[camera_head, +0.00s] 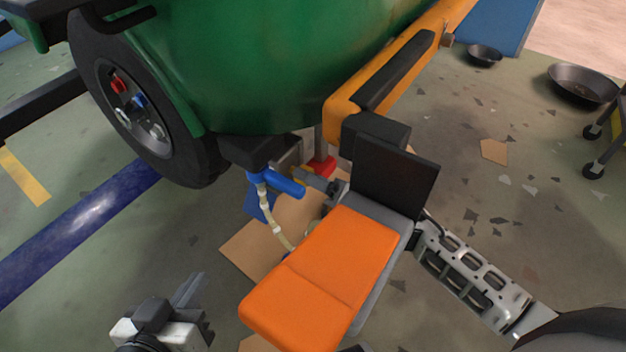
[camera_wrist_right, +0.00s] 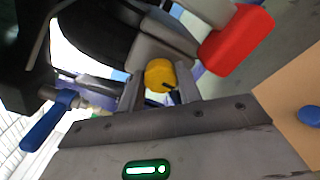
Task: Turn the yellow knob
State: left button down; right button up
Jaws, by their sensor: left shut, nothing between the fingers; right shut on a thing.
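The yellow knob (camera_wrist_right: 159,75) shows in the right wrist view, between the two grey fingers of my right gripper (camera_wrist_right: 160,88). My right gripper is shut on it. In the head view the knob (camera_head: 301,168) is only a small yellow patch under the green tub, mostly hidden by nearby parts. My right gripper (camera_head: 322,183) reaches it there from the lower right. My left gripper (camera_head: 190,290) is at the lower left of the head view, shut and empty, well apart from the knob.
A red part (camera_wrist_right: 238,40) sits right beside the knob. A blue handle (camera_head: 282,183) with a pale hose (camera_head: 268,215) is just left of my right gripper. The green tub (camera_head: 270,65), black wheel (camera_head: 130,95) and orange beam (camera_head: 400,65) stand close above. Cardboard (camera_head: 250,250) lies below.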

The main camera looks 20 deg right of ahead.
jog(key=shift+n, duration=0.4)
jog(key=o, duration=1)
jog(key=shift+s+d, duration=0.1)
jog(key=v, duration=1.5)
jog(key=shift+s+d, duration=0.25)
jog(key=shift+s, duration=0.05)
